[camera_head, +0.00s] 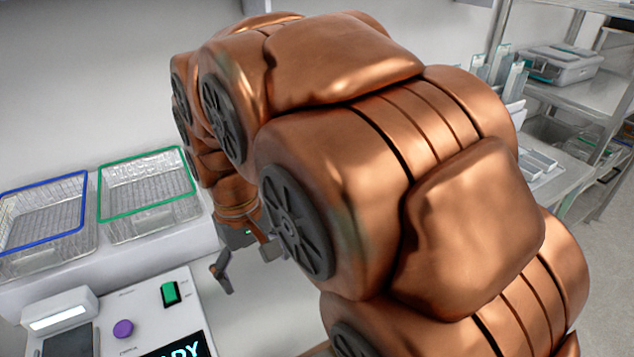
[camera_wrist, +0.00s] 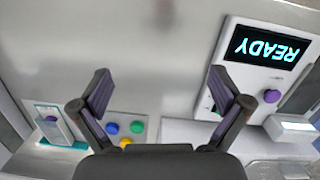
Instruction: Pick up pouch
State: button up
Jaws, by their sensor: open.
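I cannot identify a pouch for certain in either view. In the head view, several upright pale packets with teal marks (camera_head: 515,78) stand at the right, beyond my arm; they may be pouches. My gripper (camera_head: 245,262) is low behind my arm, partly hidden, beside the panel with the dark display. In the wrist view my gripper (camera_wrist: 160,92) has its two fingers wide apart, with only a plain grey surface between them. A clear item with a teal edge and a purple spot (camera_wrist: 55,124) is at the lower left; I cannot tell what it is.
Blue-rimmed (camera_head: 45,215) and green-rimmed (camera_head: 148,195) wire baskets stand at the left. A white panel (camera_head: 110,310) has a purple knob, green switch and READY display (camera_wrist: 268,48). Coloured buttons (camera_wrist: 125,142) lie beyond my fingers. Metal shelves (camera_head: 575,105) stand right.

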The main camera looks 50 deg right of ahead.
jog(key=w+d+r+m, duration=0.2)
jog(key=w+d, duration=1.6)
jog(key=d, duration=0.1)
jog(key=shift+n+t, duration=0.5)
jog(key=shift+t, duration=0.1)
jog(key=w+d+f, duration=0.1)
jog(key=d+f, duration=0.1)
jog(key=d, duration=0.4)
jog(key=w+d+f, duration=0.2)
jog(key=d, duration=0.5)
jog(key=w+d+f+b, duration=0.1)
jog(key=w+d+f, duration=0.1)
jog(key=d, duration=0.4)
jog(key=shift+d+f, duration=0.1)
jog(key=shift+d, duration=0.25)
jog(key=shift+d+f, duration=0.35)
jog(key=shift+d, duration=0.2)
jog(key=shift+w+a+f+p, duration=0.15)
jog(key=shift+f+p, duration=0.4)
jog(key=shift+f, duration=1.35)
jog(key=shift+a+f+p, duration=0.15)
jog(key=shift+f+p, duration=0.4)
jog(key=shift+f, duration=1.35)
jog(key=c, duration=1)
